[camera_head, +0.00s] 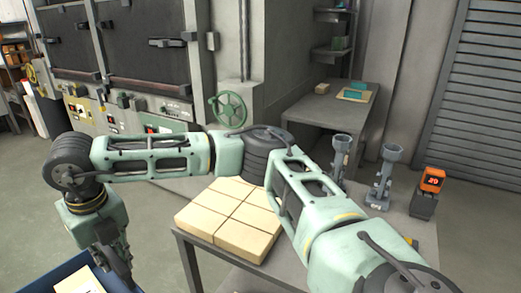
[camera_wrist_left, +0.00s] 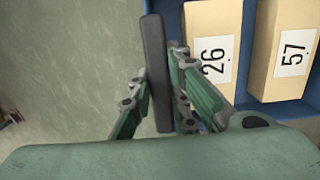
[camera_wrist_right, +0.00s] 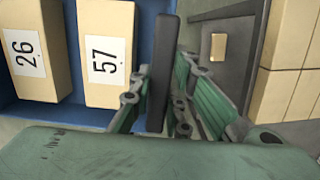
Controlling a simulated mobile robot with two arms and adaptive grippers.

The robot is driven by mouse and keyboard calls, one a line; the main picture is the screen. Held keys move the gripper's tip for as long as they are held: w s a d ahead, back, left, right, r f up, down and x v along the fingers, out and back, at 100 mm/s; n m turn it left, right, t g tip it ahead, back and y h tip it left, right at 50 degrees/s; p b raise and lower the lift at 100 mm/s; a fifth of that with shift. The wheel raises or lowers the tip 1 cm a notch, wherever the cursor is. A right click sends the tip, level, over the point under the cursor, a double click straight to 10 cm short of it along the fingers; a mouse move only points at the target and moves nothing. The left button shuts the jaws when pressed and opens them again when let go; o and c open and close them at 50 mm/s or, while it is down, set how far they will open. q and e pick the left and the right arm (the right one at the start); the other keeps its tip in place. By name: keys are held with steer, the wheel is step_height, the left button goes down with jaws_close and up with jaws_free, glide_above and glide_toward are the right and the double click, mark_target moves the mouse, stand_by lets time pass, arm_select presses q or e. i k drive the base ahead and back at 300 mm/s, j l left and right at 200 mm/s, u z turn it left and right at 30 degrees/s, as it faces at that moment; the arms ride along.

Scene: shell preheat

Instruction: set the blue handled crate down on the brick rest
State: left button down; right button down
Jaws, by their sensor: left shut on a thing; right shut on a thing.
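The blue crate (camera_head: 52,274) is at the lower left of the head view, partly cut off. It shows at the right in the left wrist view (camera_wrist_left: 281,111) and at the left in the right wrist view (camera_wrist_right: 148,30). My right gripper (camera_head: 127,278) is shut on its dark handle (camera_wrist_right: 158,85) on one side. My left gripper (camera_wrist_left: 158,88) is shut on the opposite dark handle (camera_wrist_left: 155,50) and is outside the head view. The brick rest (camera_head: 232,218), a flat layer of cream bricks on a grey table, lies to the right of the crate. The crate's underside is hidden.
Cream blocks numbered 26 (camera_wrist_left: 212,50) and 57 (camera_wrist_left: 283,45) stand in the crate. Metal stands (camera_head: 383,175) and an orange-faced device (camera_head: 430,182) stand right of the bricks. The grey table (camera_head: 190,258) edge lies between crate and bricks. A furnace (camera_head: 150,50) stands behind.

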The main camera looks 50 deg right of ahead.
mark_target(256, 187)
steer(key=i+z, duration=0.3)
steer(key=i, duration=0.2)
steer(key=i+z, duration=0.25)
steer(key=i, duration=0.25)
steer(key=i+z, duration=0.3)
steer(key=i+j+z, duration=0.25)
steer(key=i, duration=0.15)
steer(key=l+z, duration=0.1)
steer(key=z, duration=1.45)
